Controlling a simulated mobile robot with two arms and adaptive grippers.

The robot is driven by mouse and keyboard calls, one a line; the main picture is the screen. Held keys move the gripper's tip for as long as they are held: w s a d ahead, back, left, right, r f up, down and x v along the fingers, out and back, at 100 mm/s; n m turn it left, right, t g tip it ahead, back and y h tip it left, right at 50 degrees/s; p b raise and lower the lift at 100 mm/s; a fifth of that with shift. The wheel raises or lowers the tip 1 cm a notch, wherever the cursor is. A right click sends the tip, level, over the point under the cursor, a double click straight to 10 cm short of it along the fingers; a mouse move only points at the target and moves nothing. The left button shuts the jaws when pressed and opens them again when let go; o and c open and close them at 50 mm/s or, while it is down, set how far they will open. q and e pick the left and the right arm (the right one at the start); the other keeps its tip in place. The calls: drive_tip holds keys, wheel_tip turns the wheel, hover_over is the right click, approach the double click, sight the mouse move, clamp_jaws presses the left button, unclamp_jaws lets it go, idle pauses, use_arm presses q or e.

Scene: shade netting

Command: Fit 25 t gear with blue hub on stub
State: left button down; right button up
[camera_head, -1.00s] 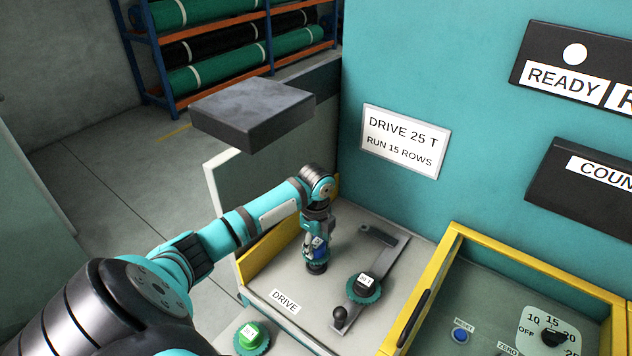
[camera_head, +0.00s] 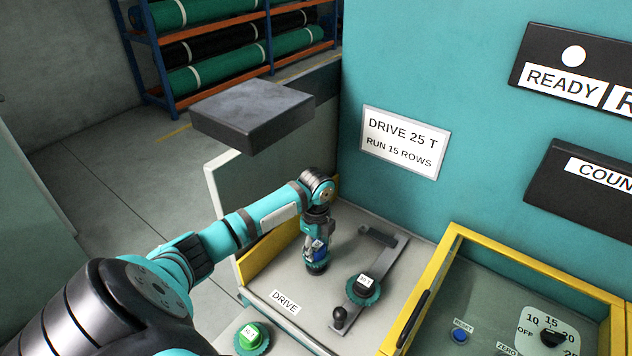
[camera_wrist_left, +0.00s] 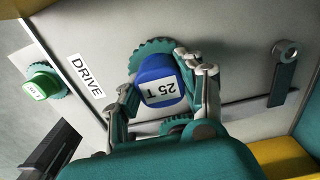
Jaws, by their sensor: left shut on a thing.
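The 25 t gear is teal with a blue hub (camera_wrist_left: 158,82) labelled "25 T" in the left wrist view. Its toothed rim (camera_wrist_left: 152,52) shows above the hub. My left gripper (camera_wrist_left: 162,92) is shut on the blue hub, one finger on each side. My right gripper is not in view.
A teal gear with a black hub (camera_head: 364,286) sits on a grey swing arm (camera_head: 391,260) just right of my gripper. A green-hubbed gear (camera_head: 250,337) lies at the front left. A yellow-framed panel (camera_head: 446,254) borders the bay on the right.

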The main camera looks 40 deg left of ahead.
sight(316, 245)
use_arm(q)
drive_tip(key=shift+f, duration=0.15)
drive_tip(key=shift+f, duration=0.15)
idle(0.4)
drive_tip(key=shift+f+b, duration=0.35)
drive_tip(key=shift+f, duration=0.4)
drive_tip(key=shift+f, duration=0.1)
drive_tip(key=c, duration=0.7)
unclamp_jaws()
drive_tip(key=shift+c, duration=0.2)
wheel_tip(316, 245, up, 12)
